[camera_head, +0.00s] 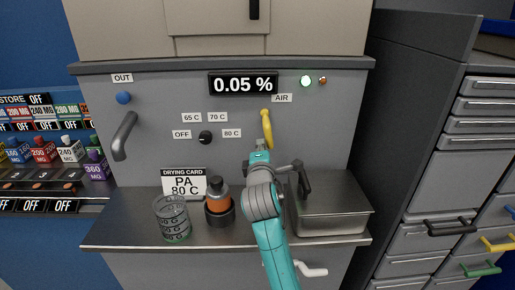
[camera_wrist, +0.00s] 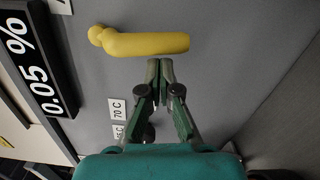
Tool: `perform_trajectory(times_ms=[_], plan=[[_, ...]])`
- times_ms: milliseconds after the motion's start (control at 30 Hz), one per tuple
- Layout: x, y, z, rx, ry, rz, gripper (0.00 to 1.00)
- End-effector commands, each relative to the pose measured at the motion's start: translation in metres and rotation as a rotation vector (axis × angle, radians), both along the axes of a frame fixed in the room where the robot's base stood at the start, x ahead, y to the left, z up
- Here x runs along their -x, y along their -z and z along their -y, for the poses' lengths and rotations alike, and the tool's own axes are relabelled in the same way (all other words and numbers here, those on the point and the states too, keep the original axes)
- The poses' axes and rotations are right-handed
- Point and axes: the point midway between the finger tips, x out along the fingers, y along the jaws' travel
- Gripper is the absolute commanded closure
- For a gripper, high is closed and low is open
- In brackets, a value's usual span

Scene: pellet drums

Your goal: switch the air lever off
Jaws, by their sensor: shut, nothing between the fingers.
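The yellow air lever (camera_head: 266,127) hangs down from its pivot on the grey panel, under the AIR label (camera_head: 282,98). In the wrist view the lever (camera_wrist: 150,44) lies across the top, with its round pivot at the left. My gripper (camera_wrist: 166,64) is shut and empty. Its fingertips are close beside the handle, on the side toward the 70 C label (camera_wrist: 117,109); whether they touch it I cannot tell. In the head view my gripper (camera_head: 264,144) is at the lever's lower end, and its fingertips are hard to make out.
A display (camera_head: 243,83) reads 0.05 %, with a lit green lamp (camera_head: 306,81) to its right. The shelf holds a mesh cup (camera_head: 172,219), an orange bottle (camera_head: 218,199) and a metal bin (camera_head: 330,213). A grey handle (camera_head: 123,136) is at the panel's left.

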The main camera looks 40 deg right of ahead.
Motion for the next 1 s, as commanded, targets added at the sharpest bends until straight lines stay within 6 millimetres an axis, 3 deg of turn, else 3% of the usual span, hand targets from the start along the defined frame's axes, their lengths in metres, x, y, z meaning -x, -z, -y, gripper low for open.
perform_trajectory(times_ms=[667, 1000], plan=[[0.003, 0.001, 0.004, 0.061, 0.0, -0.044, 1.0], [0.011, 0.002, 0.015, 0.188, 0.001, -0.138, 1.0]])
